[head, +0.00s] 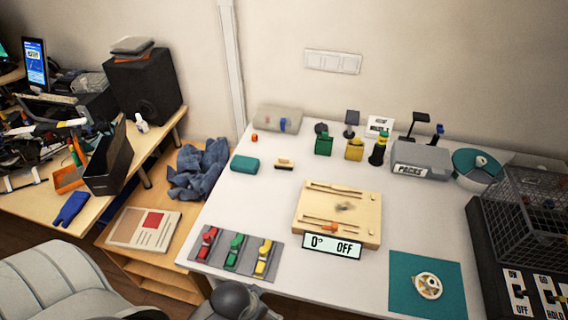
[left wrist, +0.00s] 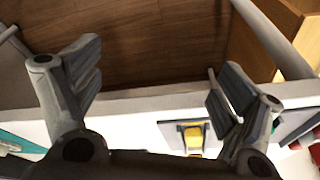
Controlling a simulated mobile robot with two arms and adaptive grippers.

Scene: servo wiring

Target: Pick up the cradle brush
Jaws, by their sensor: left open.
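A small brush with a pale wooden back and dark bristles (head: 284,163), which looks like the cradle brush, lies on the white table near the back left. It is right of a teal block (head: 244,164). My left gripper (left wrist: 155,78) is open and empty in the left wrist view, with its fingers spread over the table's front edge and the floor. It is well apart from the brush, which does not show in that view. In the head view only a dark grey part of my arm shows at the bottom edge. My right gripper is not in view.
A wooden board (head: 365,222) with slim tools lies mid-table, behind a "0° OFF" display (head: 332,244). A grey mat (head: 213,262) holds red, green and yellow servos at the front left. A wire cage (head: 530,205) stands at right. The table around the brush is mostly clear.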

